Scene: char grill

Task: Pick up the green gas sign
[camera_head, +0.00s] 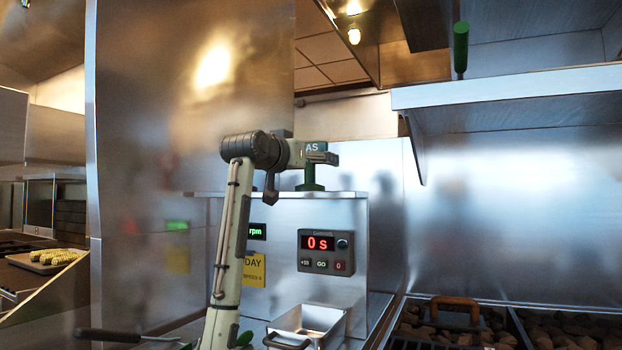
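The green gas sign (312,147) stands upright on the top ledge of the steel unit. Only the letters "AS" of its plate and its green foot (310,180) show. My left gripper (322,157) is at the sign's plate and overlaps it, hiding its left and lower parts. The fingers are seen edge-on, so I cannot tell whether they touch or close on the sign. My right gripper is not in view.
Below the sign is a steel panel (283,225) with a red "0 s" timer (325,243). A wall shelf (505,88) juts out at the upper right, holding a green-handled tool (461,48). A steel pan (308,322) and charcoal (580,330) lie below.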

